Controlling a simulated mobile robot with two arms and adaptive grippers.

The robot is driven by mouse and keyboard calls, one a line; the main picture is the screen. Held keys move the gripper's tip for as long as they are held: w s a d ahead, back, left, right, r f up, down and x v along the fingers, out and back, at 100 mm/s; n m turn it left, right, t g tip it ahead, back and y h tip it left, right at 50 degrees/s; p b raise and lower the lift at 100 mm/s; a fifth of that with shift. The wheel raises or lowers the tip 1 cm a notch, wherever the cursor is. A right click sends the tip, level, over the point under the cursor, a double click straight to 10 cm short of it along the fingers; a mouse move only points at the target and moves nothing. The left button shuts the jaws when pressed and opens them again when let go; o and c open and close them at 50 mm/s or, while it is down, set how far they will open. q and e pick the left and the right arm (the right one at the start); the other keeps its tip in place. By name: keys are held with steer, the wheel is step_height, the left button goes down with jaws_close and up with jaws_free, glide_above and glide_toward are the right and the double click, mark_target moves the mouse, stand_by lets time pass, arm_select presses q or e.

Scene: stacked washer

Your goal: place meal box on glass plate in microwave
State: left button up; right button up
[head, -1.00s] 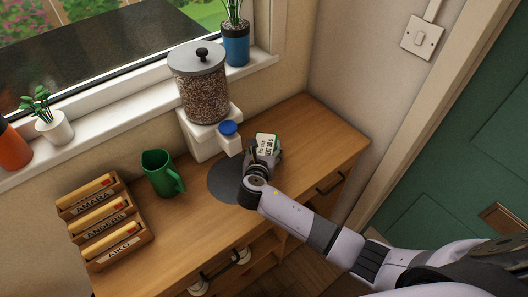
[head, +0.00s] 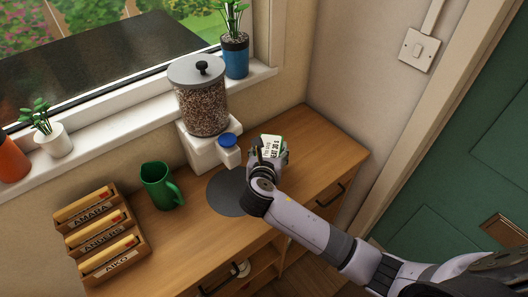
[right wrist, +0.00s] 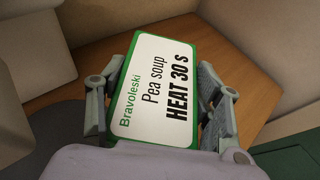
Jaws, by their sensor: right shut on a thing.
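The meal box (head: 272,146) is white with a green edge. In the right wrist view the meal box (right wrist: 158,88) reads "Bravoleski Pea soup HEAT 30 S". My right gripper (head: 267,158) is shut on it, and in the right wrist view a finger of the right gripper (right wrist: 160,95) lies along each side of the box. The box is tilted in the head view and appears held above the wooden counter, to the right of the dispenser. No microwave or glass plate shows in either view. My left gripper is not in view.
A dispenser (head: 205,105) with a blue knob stands at the wall, with a round grey mat (head: 228,193) before it. A green jug (head: 160,186) and a wooden letter rack (head: 105,235) stand left. The counter (head: 325,150) is clear at right.

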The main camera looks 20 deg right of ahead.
steer(key=s+d+b, duration=0.1)
steer(key=s+d, duration=0.2)
steer(key=s, duration=0.5)
steer(key=s+d+b, duration=0.1)
steer(key=s+d, duration=0.2)
steer(key=s, duration=0.5)
steer(key=a+r, duration=0.5)
steer(key=r, duration=0.6)
steer(key=shift+s+a+r+m+h, duration=0.2)
steer(key=shift+s+a+m+h, duration=0.1)
steer(key=shift+m+h, duration=0.1)
steer(key=shift+c, duration=0.2)
